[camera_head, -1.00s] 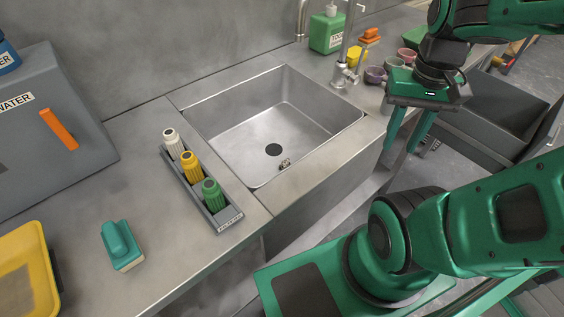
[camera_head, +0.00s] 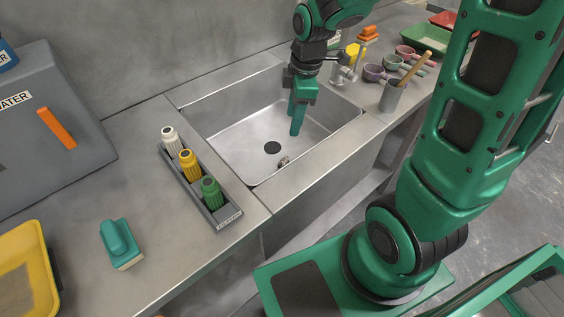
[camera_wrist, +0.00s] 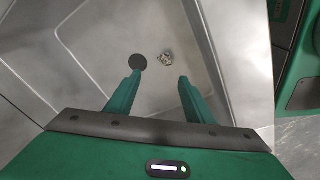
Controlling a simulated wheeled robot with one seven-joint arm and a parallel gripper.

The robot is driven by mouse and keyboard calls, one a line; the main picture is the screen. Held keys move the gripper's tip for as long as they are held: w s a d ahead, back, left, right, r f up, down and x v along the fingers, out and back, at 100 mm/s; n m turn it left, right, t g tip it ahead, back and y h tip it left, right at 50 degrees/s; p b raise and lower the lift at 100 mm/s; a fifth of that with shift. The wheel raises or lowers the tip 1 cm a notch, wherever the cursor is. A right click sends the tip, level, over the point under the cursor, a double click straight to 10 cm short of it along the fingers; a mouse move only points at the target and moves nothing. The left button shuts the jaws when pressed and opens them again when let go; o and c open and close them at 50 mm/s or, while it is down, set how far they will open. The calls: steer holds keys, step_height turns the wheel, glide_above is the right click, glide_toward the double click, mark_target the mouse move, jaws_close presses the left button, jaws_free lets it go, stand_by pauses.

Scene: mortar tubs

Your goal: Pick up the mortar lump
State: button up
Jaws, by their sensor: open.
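The mortar lump (camera_head: 284,161) is a small grey-brown clump on the floor of the steel sink (camera_head: 241,139), just right of the dark round drain (camera_head: 272,147). In the wrist view the lump (camera_wrist: 166,56) lies beyond my fingertips, in line with the gap between them. My gripper (camera_head: 297,118) points down over the sink, to the right of the drain in the head view. In the wrist view its two green fingers (camera_wrist: 160,78) are apart with nothing between them.
A rack (camera_head: 200,187) with white, yellow and green bottles stands left of the sink. A teal brush (camera_head: 120,243) lies on the counter. The tap (camera_head: 345,70), small bowls (camera_head: 374,73) and a grey cup (camera_head: 391,97) stand at the sink's right. The sink walls surround my gripper.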

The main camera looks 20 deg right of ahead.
step_height(320, 180, down, 6)
steer(key=w+a+n+g, duration=0.2)
steer(key=n, duration=0.5)
glide_above(284, 159)
steer(key=f, duration=0.5)
steer(key=shift+w+f, duration=0.1)
steer(key=shift+w, duration=0.15)
steer(key=shift+s+f, duration=0.15)
steer(key=shift+f, duration=1.3)
steer(key=shift+s+f, duration=0.1)
steer(key=shift+f, duration=1.3)
steer(key=c, duration=1.2)
